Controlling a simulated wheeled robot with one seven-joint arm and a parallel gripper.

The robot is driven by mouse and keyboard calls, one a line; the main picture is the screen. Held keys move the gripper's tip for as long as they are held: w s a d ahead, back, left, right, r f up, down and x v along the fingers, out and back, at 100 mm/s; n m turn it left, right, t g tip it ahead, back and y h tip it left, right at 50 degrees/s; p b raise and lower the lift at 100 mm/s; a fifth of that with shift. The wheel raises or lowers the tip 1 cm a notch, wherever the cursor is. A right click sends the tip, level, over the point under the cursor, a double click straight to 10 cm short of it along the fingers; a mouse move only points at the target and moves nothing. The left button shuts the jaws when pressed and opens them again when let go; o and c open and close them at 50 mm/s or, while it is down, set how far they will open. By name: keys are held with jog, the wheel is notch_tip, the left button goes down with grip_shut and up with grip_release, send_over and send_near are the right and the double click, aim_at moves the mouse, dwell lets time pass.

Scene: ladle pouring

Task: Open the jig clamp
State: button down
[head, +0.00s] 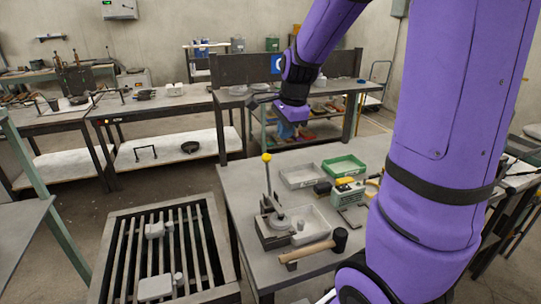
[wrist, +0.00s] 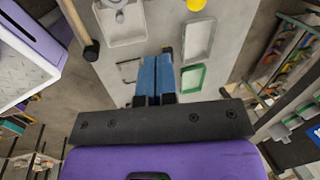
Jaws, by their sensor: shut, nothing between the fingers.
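The jig clamp (head: 270,205) stands at the left part of the near grey table in the head view. Its lever stands upright and ends in a yellow knob (head: 267,157). The knob also shows at the top edge of the wrist view (wrist: 196,4), with the lever mostly out of frame. My gripper (head: 293,118) is in the air above and beyond the clamp, near the far side of the table. Its blue fingers (wrist: 157,72) are together and empty in the wrist view, apart from the clamp.
A grey tray (head: 283,179) and a green tray (head: 344,157) lie behind the clamp. A mallet (head: 308,252) lies at the front edge. A green-and-white box (head: 349,193) stands to the right. A slatted grate (head: 193,285) stands at lower left.

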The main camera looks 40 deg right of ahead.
jog(key=w+f, duration=0.6)
jog(key=f, duration=0.4)
jog(key=shift+w+d+f, duration=0.15)
jog(key=shift+d+f, duration=0.05)
jog(key=shift+f, duration=0.2)
jog(key=shift+w, duration=0.15)
